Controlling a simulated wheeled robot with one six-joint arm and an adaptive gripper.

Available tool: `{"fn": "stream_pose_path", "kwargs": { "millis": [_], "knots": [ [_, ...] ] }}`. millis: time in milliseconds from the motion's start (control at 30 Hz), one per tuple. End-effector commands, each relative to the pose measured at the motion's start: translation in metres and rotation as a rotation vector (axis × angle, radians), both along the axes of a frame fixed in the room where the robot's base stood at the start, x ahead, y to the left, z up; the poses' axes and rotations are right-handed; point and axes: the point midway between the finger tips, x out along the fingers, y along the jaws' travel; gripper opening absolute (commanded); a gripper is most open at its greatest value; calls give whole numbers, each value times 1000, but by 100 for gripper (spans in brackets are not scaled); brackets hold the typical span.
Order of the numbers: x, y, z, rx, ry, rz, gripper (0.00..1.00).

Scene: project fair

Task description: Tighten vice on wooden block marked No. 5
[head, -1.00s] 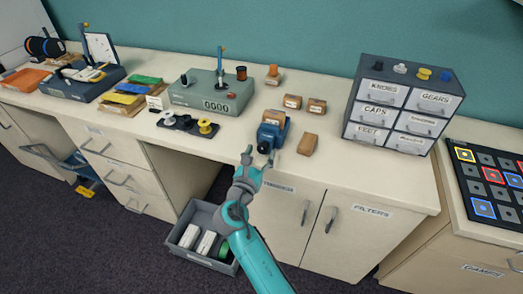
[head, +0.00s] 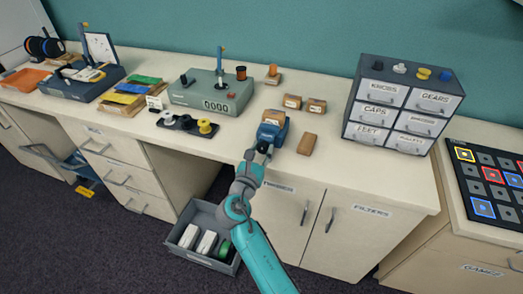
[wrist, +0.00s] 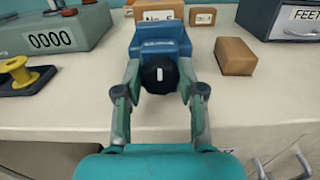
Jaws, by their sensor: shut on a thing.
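The blue vice (head: 272,131) stands at the front edge of the bench, its black round knob facing me. The knob (wrist: 159,77) has a white mark, which looks upright in the wrist view. A wooden block with a white label (wrist: 160,16) sits in the top of the vice (wrist: 160,48). The label seems to read No. 5, its lower part hidden by the vice. My gripper (wrist: 158,80) is shut on the knob, one finger on each side. In the head view my gripper (head: 263,148) hides most of the knob.
A plain wooden block (head: 307,144) lies right of the vice, with labelled blocks (head: 292,101) behind. The grey counter box (head: 212,95) and spool holder (head: 187,123) are to the left. A drawer cabinet (head: 403,103) stands at right.

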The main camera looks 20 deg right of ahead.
Motion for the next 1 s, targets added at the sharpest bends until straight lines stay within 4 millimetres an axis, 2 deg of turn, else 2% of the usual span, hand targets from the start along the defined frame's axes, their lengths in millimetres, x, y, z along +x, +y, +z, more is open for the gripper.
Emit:
{"fn": "stream_pose_path", "kwargs": {
  "millis": [367, 1000],
  "knots": [
    [0, -1, 0, 153, -111, 0, 4],
    [-2, -2, -1, 640, -465, 0, 4]
  ]
}}
